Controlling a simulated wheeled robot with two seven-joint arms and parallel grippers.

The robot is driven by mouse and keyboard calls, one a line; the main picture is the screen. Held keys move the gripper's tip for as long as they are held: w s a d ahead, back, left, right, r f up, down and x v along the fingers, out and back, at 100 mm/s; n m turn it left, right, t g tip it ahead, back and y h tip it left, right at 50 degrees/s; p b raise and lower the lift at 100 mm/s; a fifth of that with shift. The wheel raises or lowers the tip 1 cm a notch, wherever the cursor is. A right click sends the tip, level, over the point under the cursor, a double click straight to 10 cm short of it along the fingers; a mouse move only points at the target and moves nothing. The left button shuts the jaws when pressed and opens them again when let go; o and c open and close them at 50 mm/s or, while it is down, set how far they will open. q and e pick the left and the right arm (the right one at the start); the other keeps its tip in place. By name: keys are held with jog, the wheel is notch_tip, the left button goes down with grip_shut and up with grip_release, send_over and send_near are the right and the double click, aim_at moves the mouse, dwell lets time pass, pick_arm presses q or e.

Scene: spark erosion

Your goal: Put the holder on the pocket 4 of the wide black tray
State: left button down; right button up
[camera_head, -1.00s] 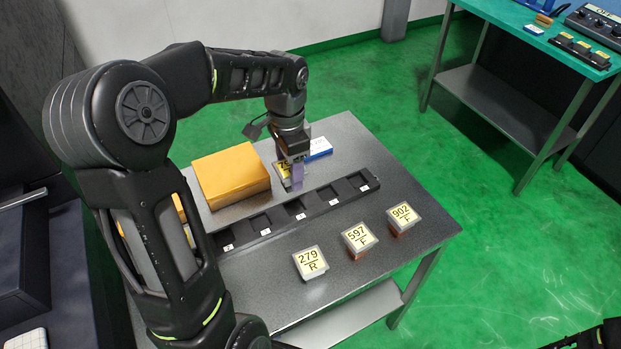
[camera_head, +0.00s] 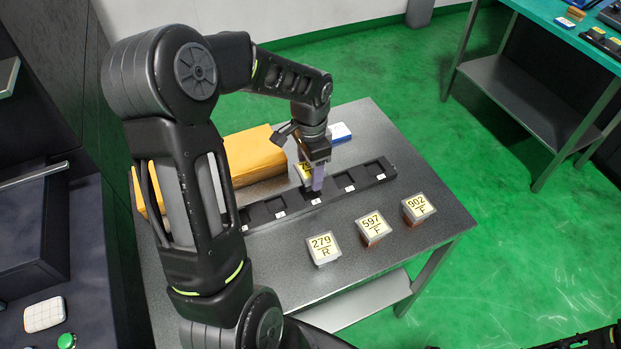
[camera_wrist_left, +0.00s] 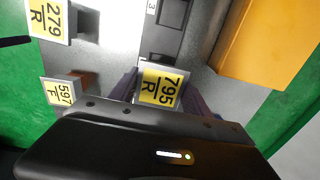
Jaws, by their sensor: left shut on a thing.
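My left gripper (camera_head: 316,180) is shut on the holder, whose yellow label reads 795 R; the label shows between the purple fingers in the left wrist view (camera_wrist_left: 160,88). In the head view the holder (camera_head: 304,174) is partly hidden by the gripper. The wide black tray (camera_head: 268,226) lies across the table with a row of square pockets, each with a small white number tag. The fingertips appear over the tray's middle pocket; their exact height above it is unclear. A tag reading 3 shows on the tray in the wrist view (camera_wrist_left: 152,6).
Three other holders, 279 R (camera_head: 322,247), 597 F (camera_head: 372,228) and 902 F (camera_head: 418,208), stand on the table in front of the tray. A yellow box (camera_head: 250,156) and a blue-and-white box (camera_head: 340,132) are behind it. A green-topped table (camera_head: 540,25) stands at upper right.

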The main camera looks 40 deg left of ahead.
pick_arm(q)
jog(key=shift+f, duration=1.85)
jog(key=shift+f, duration=0.15)
jog(key=shift+c, duration=2.4)
grip_release()
notch_tip(320, 180, up, 12)
jog(key=shift+r+b, duration=0.15)
jog(key=shift+b, duration=0.15)
